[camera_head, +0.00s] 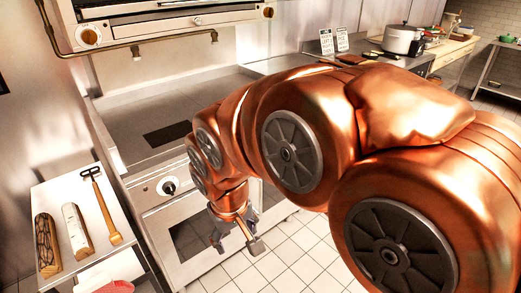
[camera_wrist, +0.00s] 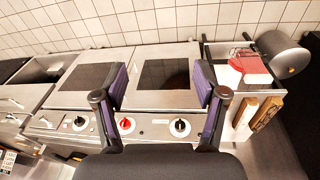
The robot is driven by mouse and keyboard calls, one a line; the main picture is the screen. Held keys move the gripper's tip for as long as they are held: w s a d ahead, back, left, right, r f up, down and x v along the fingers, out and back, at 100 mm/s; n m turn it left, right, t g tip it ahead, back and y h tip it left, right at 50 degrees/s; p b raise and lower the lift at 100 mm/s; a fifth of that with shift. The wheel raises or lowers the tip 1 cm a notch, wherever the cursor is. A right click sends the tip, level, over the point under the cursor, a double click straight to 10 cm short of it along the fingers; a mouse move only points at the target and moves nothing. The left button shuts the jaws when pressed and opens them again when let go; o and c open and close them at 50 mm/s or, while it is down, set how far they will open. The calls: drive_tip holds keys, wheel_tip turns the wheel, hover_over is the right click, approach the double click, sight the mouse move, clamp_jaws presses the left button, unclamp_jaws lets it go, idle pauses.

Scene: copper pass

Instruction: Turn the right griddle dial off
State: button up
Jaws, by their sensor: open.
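One black dial (camera_head: 168,187) shows on the front panel in the head view, left of my arm. My arm hides the panel's right part there. The wrist view shows the panel upside down relative to the head view, with a black dial (camera_wrist: 180,126), a red dial (camera_wrist: 127,123) and another black dial (camera_wrist: 80,122). I cannot tell for certain which is the right griddle dial, nor read any setting. My gripper (camera_head: 238,234) hangs in front of the appliance, below panel height in the head view. In the wrist view its fingers (camera_wrist: 160,95) are wide apart and empty.
A steel side shelf (camera_head: 75,190) at left holds wooden blocks (camera_head: 47,245) and a scraper (camera_head: 103,208). An overhead appliance with a rail (camera_head: 150,40) spans the upper left. White floor tiles (camera_head: 290,262) lie clear in front.

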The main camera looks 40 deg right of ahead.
drive_tip(key=w+d+f+m+t+h+b, duration=0.15)
drive_tip(key=w+d+t+b, duration=0.3)
drive_tip(key=w+d, duration=0.85)
drive_tip(key=w+d+f+m+t+h+b, duration=0.15)
drive_tip(key=w+d+t+b, duration=0.35)
drive_tip(key=w+d, duration=0.8)
drive_tip(key=w+d+f+n+t+b, duration=0.1)
drive_tip(key=w+d+f+t+b, duration=0.15)
drive_tip(key=w+d+b, duration=0.55)
drive_tip(key=s+d+f+n+t+y+b, duration=0.4)
drive_tip(key=d+f+b, duration=0.3)
drive_tip(key=d+f, duration=0.45)
drive_tip(key=shift+m+t, duration=0.4)
drive_tip(key=shift+w+d+r+b, duration=0.1)
drive_tip(key=shift+w+r+b, duration=0.1)
drive_tip(key=shift+w, duration=1.1)
drive_tip(key=shift+w+d+r+b, duration=0.1)
drive_tip(key=shift+w+d+b, duration=0.05)
drive_tip(key=shift+w, duration=1.1)
drive_tip(key=shift+w+d+r+b, duration=0.1)
drive_tip(key=shift+w+b, duration=0.1)
drive_tip(key=shift+w, duration=1.1)
